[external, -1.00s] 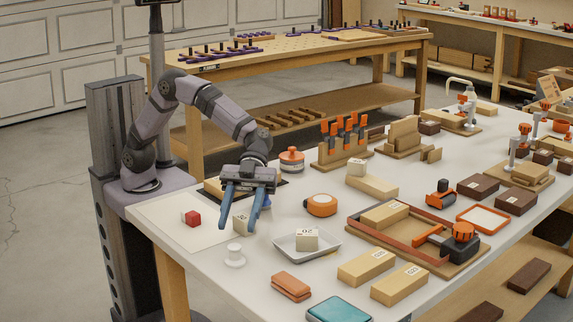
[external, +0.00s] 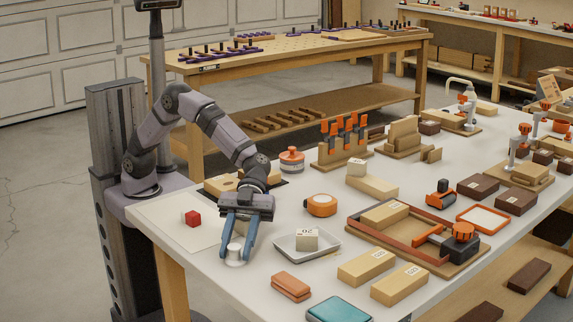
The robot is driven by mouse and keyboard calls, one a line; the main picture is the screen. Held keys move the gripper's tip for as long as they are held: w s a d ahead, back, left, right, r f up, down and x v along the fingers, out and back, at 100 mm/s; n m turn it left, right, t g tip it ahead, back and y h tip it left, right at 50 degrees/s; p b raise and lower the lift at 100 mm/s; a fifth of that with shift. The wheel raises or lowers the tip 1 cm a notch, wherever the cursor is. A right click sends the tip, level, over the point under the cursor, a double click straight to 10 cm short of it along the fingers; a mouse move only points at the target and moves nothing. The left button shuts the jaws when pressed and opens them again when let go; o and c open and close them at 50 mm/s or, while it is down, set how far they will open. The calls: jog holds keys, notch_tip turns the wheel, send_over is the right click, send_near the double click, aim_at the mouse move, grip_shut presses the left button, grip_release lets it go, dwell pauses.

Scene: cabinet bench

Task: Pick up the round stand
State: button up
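The round stand (external: 235,254) is a small white pedestal with a wider base. It sits on the white bench top near the left front edge. My gripper (external: 236,259) points down over it, with one blue finger on each side. The fingers look apart, and I cannot tell whether they touch the stand. The stand is upright and its sides are partly covered by the fingers.
A grey tray (external: 330,253) holding a labelled block stands close on the right. An orange round case (external: 321,205) sits behind the tray. An orange-brown block (external: 291,286) lies in front.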

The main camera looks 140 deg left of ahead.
jog(key=c, duration=0.6)
grip_shut()
notch_tip(320, 180, up, 10)
jog(key=p, duration=0.3)
